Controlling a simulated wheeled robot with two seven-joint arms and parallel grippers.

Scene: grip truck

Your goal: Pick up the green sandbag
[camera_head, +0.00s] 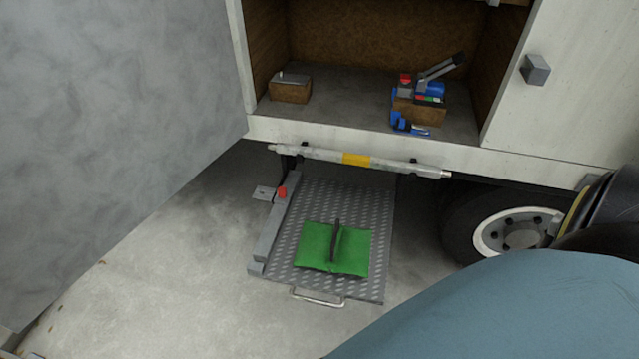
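The green sandbag (316,244) lies flat on a grey diamond-plate platform (345,200) low under the truck's open compartment. A dark strap handle (336,240) stands up across the middle of the sandbag. Neither of my grippers is in view, and nothing is touching the sandbag from above.
A metal bar with a yellow band (357,159) runs along the compartment's lower edge. Inside the compartment (350,85) sit a small brown box (290,91) and a box with blue tools (420,108). A truck wheel (518,233) is at right. A large blue-grey rounded surface (500,315) fills the lower right.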

